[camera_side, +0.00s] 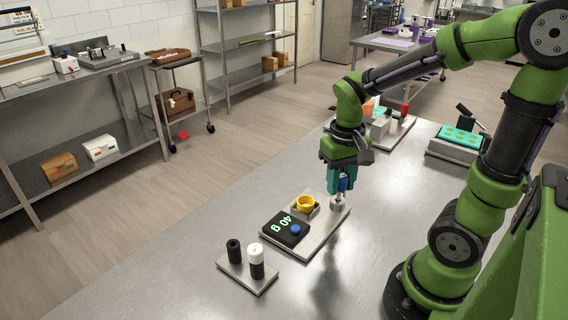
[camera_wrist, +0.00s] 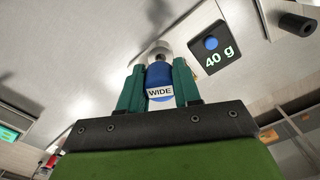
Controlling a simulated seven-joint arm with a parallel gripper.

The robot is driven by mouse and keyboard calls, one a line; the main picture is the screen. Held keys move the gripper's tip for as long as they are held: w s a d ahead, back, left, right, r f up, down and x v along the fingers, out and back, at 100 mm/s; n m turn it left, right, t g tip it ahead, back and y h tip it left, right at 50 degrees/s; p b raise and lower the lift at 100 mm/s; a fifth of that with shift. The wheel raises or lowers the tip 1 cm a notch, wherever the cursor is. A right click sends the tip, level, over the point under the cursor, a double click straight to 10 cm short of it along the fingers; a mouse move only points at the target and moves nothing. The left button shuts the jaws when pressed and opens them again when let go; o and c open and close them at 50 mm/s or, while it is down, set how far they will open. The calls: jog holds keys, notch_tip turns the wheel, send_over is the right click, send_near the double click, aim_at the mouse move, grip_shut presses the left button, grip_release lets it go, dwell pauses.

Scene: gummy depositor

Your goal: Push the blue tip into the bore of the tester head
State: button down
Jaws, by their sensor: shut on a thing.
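My gripper (camera_side: 342,186) has teal fingers and is shut on the blue tip (camera_side: 343,184). In the wrist view the blue tip (camera_wrist: 158,76) sits between both fingers (camera_wrist: 160,70) with a white "WIDE" label facing the camera. A short light-grey metal cylinder (camera_side: 337,202), apparently the tester head, stands on the right part of a metal base plate (camera_side: 315,232). It shows just past the tip in the wrist view (camera_wrist: 159,48). The tip is directly above or at this cylinder. The bore is hidden, so I cannot tell whether the tip is inside it.
A small plate (camera_side: 246,275) with black and white-topped cylinders stands in front. A teal mould tray (camera_side: 458,140) stands behind right. The table between is clear.

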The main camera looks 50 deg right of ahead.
jog(key=shift+f, duration=1.15)
jog(key=c, duration=0.7)
grip_release()
notch_tip(320, 180, up, 17)
jog(key=shift+f, duration=0.1)
jog(key=a+f+t, duration=0.1)
jog(key=a+t, duration=0.1)
jog(key=a, duration=0.1)
jog(key=s+a+f+n+t+y, duration=0.1)
jog(key=a+t, duration=0.1)
jog(key=a, duration=0.1)
jog(key=a+f+n+t+y, duration=0.1)
jog(key=a+f+t, duration=0.1)
jog(key=a+t, duration=0.1)
jog(key=shift+s+f, duration=0.1)
jog(key=shift+s, duration=0.1)
